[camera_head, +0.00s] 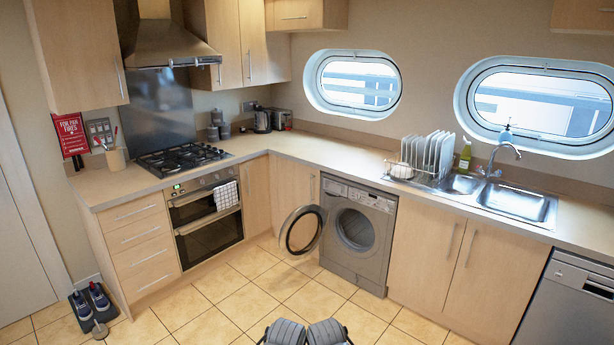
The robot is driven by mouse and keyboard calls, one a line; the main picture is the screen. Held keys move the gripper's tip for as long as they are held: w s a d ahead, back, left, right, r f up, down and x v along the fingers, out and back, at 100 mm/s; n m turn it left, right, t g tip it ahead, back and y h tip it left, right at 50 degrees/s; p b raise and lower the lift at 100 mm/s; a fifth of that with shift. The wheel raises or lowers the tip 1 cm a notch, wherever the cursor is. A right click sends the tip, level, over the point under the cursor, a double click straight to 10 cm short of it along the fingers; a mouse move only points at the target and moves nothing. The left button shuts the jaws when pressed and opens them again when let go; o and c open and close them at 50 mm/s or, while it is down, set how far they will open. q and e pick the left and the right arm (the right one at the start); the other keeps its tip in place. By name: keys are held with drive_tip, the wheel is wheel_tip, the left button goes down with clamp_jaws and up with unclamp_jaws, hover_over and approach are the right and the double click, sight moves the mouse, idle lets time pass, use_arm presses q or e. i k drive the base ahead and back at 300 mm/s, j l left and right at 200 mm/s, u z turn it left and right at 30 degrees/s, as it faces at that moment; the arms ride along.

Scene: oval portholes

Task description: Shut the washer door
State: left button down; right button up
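The grey washer (376,268) stands under the counter, between wooden cabinets. Its round door (302,231), with a dark rim and a glass middle, stands wide open, swung out to the left on the hinge side. The round drum opening (355,230) is uncovered. Neither of my grippers shows clearly; only grey rounded parts of my own body show at the bottom edge, well short of the washer.
The tiled floor (230,290) in front of the washer is clear. An oven (208,215) stands to the left, a dishwasher (565,305) to the right. The counter holds a dish rack (425,155) and sink (515,203).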

sight(284, 239)
drive_tip(key=i+j+u, duration=0.1)
drive_tip(key=i, duration=0.55)
drive_tip(key=i+j+u, duration=0.1)
drive_tip(key=i, duration=0.55)
drive_tip(key=i+j+z, duration=0.15)
drive_tip(key=i+z, duration=0.2)
drive_tip(key=i, duration=0.15)
drive_tip(key=i+j+z, duration=0.35)
drive_tip(key=i, duration=0.15)
drive_tip(key=i+j+z, duration=0.4)
drive_tip(key=i+l, duration=0.05)
drive_tip(key=l, duration=0.05)
